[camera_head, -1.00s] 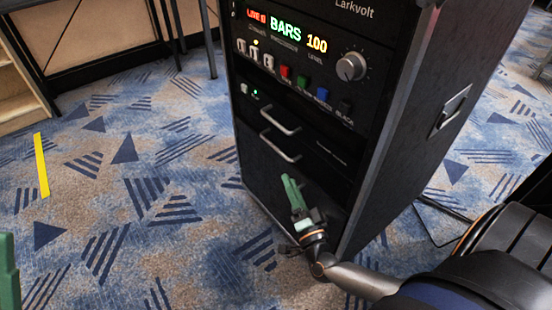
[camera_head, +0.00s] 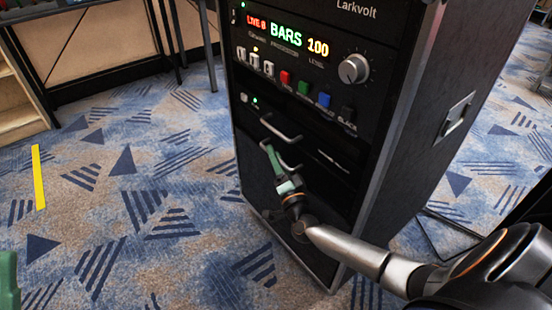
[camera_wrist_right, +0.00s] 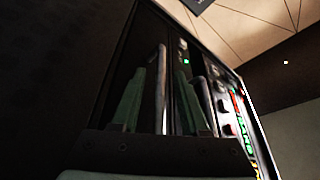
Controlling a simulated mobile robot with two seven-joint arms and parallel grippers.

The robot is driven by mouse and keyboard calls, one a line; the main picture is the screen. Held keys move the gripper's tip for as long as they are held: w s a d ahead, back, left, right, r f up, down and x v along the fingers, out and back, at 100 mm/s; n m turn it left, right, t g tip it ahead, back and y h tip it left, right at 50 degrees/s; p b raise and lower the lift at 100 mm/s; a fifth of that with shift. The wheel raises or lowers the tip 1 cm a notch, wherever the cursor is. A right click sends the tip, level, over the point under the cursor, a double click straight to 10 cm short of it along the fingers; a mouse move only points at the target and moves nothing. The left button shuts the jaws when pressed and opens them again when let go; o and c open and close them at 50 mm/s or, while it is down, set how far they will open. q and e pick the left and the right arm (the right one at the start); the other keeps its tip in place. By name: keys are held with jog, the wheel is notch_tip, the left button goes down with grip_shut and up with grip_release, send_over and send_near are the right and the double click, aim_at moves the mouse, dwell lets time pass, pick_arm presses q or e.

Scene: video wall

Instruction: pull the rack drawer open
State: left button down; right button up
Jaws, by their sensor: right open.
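The black equipment rack (camera_head: 395,160) stands on the carpet. Two silver bar handles are on its front, an upper handle (camera_head: 283,130) and a lower handle (camera_head: 292,165). The drawer front (camera_head: 330,200) looks flush with the rack. My right gripper (camera_head: 269,152), with green fingers, is at the lower handle. In the right wrist view the fingers are apart, with one silver bar (camera_wrist_right: 160,88) between them and another bar (camera_wrist_right: 204,100) beyond the right finger. The grip is not closed. My left gripper (camera_head: 8,280) shows only as a green piece at the left edge.
Buttons and a round knob (camera_head: 353,68) are on the rack's panel above the handles. A yellow floor strip (camera_head: 38,178) lies on the carpet at left. The carpet in front of the rack is clear. A shelf (camera_head: 18,100) stands at far left.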

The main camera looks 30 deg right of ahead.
jog(key=shift+c, duration=0.2)
grip_shut()
dwell(1.1)
